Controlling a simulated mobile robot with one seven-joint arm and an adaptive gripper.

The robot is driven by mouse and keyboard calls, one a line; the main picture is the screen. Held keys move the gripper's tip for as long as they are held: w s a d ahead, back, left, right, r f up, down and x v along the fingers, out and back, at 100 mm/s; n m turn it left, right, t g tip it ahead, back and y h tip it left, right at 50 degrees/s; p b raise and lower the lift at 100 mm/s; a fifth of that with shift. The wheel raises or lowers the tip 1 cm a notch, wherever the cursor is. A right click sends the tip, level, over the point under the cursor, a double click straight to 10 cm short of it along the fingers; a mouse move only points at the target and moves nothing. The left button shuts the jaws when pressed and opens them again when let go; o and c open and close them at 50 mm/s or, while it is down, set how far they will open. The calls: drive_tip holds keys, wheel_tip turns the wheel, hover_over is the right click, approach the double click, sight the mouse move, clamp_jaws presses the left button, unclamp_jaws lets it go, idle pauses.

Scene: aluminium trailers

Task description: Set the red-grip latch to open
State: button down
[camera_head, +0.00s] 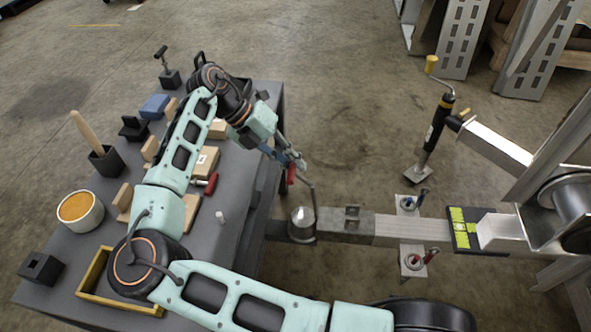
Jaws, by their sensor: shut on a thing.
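The trailer coupler (302,224) is a grey metal dome at the left end of the drawbar. A thin bent latch rod (313,199) rises from it, with a red grip (291,174) near its upper end. My gripper (291,163) reaches in from the upper left and is shut on the red grip, which its fingers partly hide. The rod stands up beside the dome. The latch's lower joint is too small to make out.
A dark table (235,215) on the left holds wooden blocks, a red-handled tool (211,183) and an orange-filled pot (79,208). The drawbar (385,231) runs right, past a jack (435,133) and two small ringed fittings with handles.

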drive_tip(key=shift+a+f, duration=0.1)
drive_tip(key=shift+f, duration=0.2)
drive_tip(key=c, duration=1.9)
unclamp_jaws()
drive_tip(key=shift+r, duration=0.1)
drive_tip(key=shift+a+r, duration=0.1)
drive_tip(key=v, duration=0.7)
drive_tip(key=shift+a+r, duration=0.1)
